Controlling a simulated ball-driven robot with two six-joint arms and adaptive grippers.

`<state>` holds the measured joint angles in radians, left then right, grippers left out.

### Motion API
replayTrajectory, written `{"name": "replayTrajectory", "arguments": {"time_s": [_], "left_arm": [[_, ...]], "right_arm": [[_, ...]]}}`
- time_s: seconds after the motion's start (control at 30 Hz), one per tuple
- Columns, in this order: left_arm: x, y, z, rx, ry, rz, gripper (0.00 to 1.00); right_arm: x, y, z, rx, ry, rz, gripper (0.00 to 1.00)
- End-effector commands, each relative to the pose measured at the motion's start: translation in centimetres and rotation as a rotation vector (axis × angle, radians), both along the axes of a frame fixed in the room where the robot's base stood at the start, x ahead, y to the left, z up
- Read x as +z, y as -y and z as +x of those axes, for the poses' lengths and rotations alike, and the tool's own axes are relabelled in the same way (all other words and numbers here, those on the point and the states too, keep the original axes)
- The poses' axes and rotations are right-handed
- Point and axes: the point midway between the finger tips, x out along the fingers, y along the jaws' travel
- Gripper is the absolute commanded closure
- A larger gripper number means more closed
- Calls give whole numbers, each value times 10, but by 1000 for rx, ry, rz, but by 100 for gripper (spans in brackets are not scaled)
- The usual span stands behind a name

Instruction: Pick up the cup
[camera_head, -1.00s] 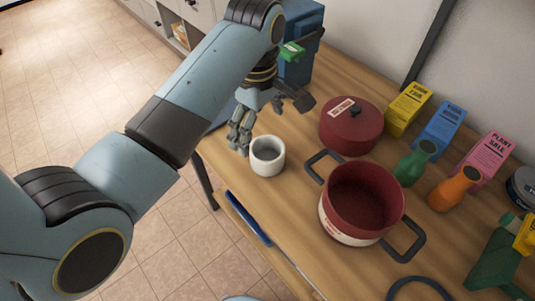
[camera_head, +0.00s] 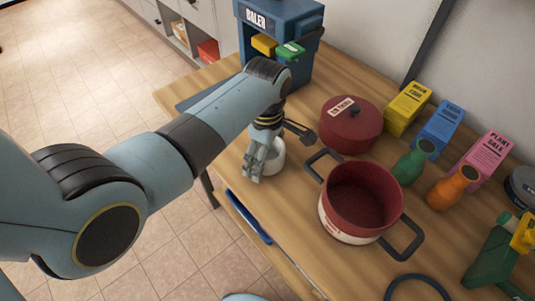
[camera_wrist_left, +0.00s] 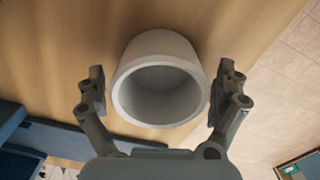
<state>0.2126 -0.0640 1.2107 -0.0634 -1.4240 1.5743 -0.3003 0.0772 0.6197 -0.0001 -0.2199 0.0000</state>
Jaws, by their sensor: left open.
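The white cup (camera_head: 276,158) stands upright on the wooden table, left of the red pot. My left gripper (camera_head: 262,160) is at the cup and hides part of it in the head view. In the left wrist view the cup (camera_wrist_left: 162,80) lies between the two open fingers of the gripper (camera_wrist_left: 158,95), its open mouth facing the camera. A small gap shows on the left side; on the right I cannot tell whether the finger touches it. My right gripper is not in view.
A blue baler (camera_head: 277,30) stands at the back. Bottles and boxes line the right side.

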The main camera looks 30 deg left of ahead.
Motion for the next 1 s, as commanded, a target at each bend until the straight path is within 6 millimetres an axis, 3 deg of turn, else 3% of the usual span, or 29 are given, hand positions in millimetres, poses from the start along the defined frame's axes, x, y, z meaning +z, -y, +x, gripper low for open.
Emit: {"name": "replayTrajectory", "arguments": {"time_s": [0.17, 0.5, 1.0], "left_arm": [[0, 0, 0, 0, 1, 0, 0], [0, 0, 0, 0, 1, 0, 39], [0, 0, 0, -1, 1, 0, 43]], "right_arm": [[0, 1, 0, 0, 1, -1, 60], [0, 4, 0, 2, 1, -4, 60], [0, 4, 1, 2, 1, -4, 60]]}}
